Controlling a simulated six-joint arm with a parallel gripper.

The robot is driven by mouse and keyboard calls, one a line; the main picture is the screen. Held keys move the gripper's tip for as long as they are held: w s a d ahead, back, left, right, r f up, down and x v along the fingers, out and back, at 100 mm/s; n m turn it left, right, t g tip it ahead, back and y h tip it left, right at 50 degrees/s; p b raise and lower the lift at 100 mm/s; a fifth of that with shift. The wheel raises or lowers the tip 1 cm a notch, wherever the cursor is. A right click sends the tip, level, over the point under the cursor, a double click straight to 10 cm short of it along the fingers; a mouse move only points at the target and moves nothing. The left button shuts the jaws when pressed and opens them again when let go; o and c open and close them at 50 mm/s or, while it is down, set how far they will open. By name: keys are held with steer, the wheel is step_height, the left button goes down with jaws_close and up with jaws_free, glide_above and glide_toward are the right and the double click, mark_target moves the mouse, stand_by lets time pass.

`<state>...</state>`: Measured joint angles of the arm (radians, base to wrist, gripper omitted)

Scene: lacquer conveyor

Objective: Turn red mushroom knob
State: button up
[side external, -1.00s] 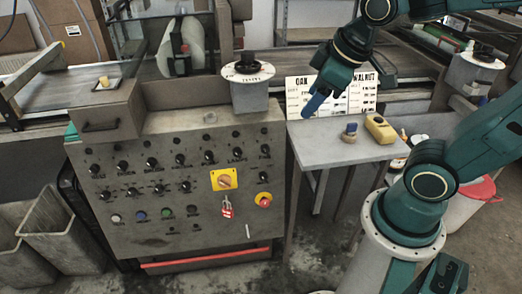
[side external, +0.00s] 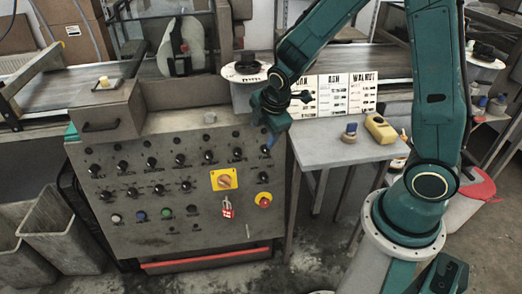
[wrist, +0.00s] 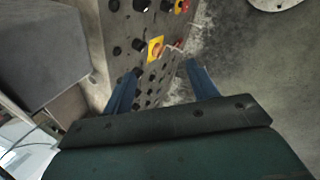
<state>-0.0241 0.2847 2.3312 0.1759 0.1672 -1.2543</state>
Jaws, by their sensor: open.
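The red mushroom knob (side external: 264,199) sits on a yellow base at the lower right of the grey control panel (side external: 150,235). In the wrist view, the red piece with a yellow edge at the top looks like this knob (wrist: 183,6). My gripper (side external: 269,146) is at the panel's upper right, above the knob in the picture and apart from it. In the wrist view, my gripper (wrist: 162,67) shows its two blue fingers spread, with nothing held between them. The side view hides the gap between the fingers.
A yellow plate with a rotary switch (side external: 225,180) and a red padlock (side external: 228,208) are left of the knob. Several black knobs cover the panel. A small table (side external: 325,155) with a yellow device (side external: 379,129) stands to the right.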

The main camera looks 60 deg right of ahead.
step_height(320, 180, down, 12)
steer(key=w+d+f+n, duration=0.1)
steer(key=w+n, duration=0.1)
steer(key=n, duration=0.4)
steer(key=n+g+h, duration=0.1)
steer(key=n, duration=0.6)
glide_toward(265, 202)
steer(key=v, duration=0.4)
steer(key=shift+f, duration=0.1)
steer(key=shift+x, duration=6.8)
steer(key=shift+c, duration=0.5)
